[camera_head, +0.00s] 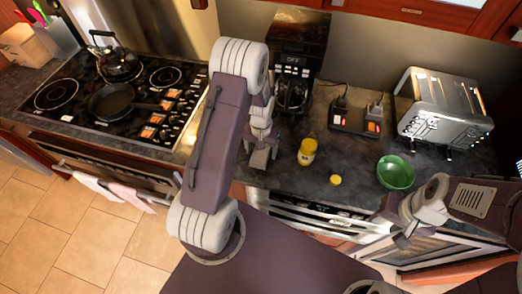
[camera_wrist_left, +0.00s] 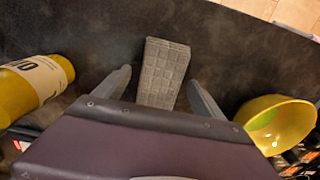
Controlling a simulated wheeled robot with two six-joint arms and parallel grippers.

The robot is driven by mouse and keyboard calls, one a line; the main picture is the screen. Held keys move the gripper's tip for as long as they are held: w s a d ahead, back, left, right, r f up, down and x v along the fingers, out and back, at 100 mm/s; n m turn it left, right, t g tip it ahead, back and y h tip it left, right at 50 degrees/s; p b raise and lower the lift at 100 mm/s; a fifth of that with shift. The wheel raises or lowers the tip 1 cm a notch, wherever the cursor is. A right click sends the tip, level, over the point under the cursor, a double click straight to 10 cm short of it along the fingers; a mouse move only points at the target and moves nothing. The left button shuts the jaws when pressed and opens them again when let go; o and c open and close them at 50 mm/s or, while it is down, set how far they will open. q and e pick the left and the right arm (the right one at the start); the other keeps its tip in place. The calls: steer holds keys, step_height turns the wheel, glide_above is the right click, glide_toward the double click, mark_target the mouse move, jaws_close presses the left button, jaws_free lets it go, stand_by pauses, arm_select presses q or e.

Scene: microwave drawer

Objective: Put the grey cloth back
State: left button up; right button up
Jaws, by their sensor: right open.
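The grey cloth (camera_wrist_left: 165,70) shows in the left wrist view as a narrow, grid-textured strip on the dark counter. It lies between the spread fingers of my left gripper (camera_wrist_left: 158,92), with a visible gap on both sides. In the head view, my left gripper (camera_head: 262,148) is low over the counter in front of the coffee maker. A small grey patch, likely the cloth (camera_head: 259,160), shows under it there. My right gripper (camera_head: 402,232) is open and empty at the counter's front right, near the green bowl.
A yellow jar (camera_head: 307,152) stands right of my left gripper, with a yellow lid (camera_head: 335,180) nearby. A yellow bowl (camera_wrist_left: 277,122) is on its other side. The green bowl (camera_head: 396,172), toaster (camera_head: 443,110) and coffee maker (camera_head: 297,65) stand right and behind. White and pink towels (camera_head: 115,190) hang at the oven.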

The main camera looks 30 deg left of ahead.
mark_target(261, 153)
arm_select(q)
steer(key=shift+r, duration=0.2)
step_height(261, 153, up, 12)
steer(key=b, duration=0.1)
steer(key=s+d+m+t, duration=0.1)
steer(key=s+d, duration=0.3)
steer(key=s, duration=0.2)
steer(key=s+d+m, duration=0.1)
steer(key=s+d, duration=0.3)
steer(key=s, duration=0.3)
steer(key=f+b, duration=0.2)
steer(key=b, duration=0.1)
steer(key=w+f+b, duration=0.1)
steer(key=shift+a+f+b, duration=0.3)
steer(key=shift+f, duration=0.1)
steer(key=shift+s+a, duration=0.1)
